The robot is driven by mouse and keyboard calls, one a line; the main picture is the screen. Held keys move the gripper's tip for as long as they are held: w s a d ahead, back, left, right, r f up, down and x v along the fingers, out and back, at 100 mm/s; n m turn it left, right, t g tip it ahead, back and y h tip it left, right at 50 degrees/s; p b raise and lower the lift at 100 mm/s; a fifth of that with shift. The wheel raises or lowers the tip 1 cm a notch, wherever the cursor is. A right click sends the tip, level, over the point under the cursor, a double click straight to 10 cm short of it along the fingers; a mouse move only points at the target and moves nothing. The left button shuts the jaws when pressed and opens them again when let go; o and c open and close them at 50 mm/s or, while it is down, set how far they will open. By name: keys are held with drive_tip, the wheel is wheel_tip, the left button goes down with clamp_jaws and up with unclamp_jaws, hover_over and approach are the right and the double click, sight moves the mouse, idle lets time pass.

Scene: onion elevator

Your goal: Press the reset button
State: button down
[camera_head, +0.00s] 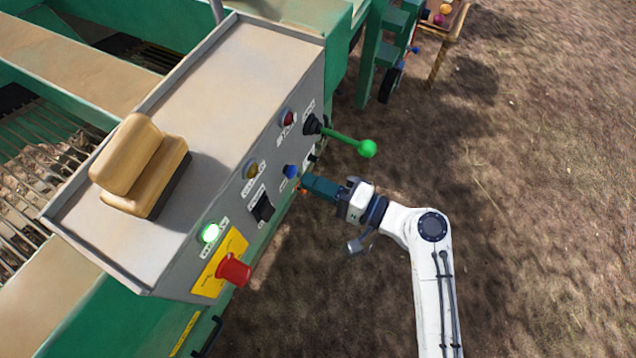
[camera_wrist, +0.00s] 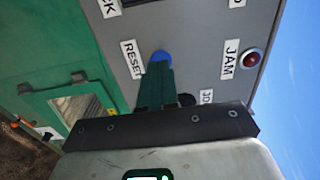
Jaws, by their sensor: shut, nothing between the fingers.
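The blue reset button (camera_head: 290,171) is on the front face of the grey control panel (camera_head: 240,85). In the wrist view the blue button (camera_wrist: 161,57) sits beside a label reading RESET (camera_wrist: 131,59). My gripper (camera_head: 304,182) is shut and empty, with its green fingers pointing at the panel just below and right of the button in the head view. In the wrist view the fingertips (camera_wrist: 159,68) overlap the lower part of the button. I cannot tell whether they touch it.
A green-knobbed lever (camera_head: 366,148) juts out above my gripper. Open dirt ground lies to the right.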

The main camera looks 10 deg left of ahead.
drive_tip(key=b+v, duration=0.1)
drive_tip(key=v, duration=1)
drive_tip(key=shift+d+b, duration=0.3)
drive_tip(key=shift+b, duration=0.05)
drive_tip(key=s+d+f+n+g+h, duration=0.3)
drive_tip(key=s+d+f+h, duration=0.65)
drive_tip(key=f, duration=0.25)
drive_tip(key=s+d+r+g+h, duration=0.1)
drive_tip(key=s+d+g+h, duration=0.1)
drive_tip(key=s+d+h, duration=0.5)
drive_tip(key=s+d, duration=0.1)
drive_tip(key=d, duration=0.4)
drive_tip(key=shift+s+r+n+h, duration=0.25)
drive_tip(key=shift+r+n+h, duration=0.05)
drive_tip(key=shift+r+h, duration=0.1)
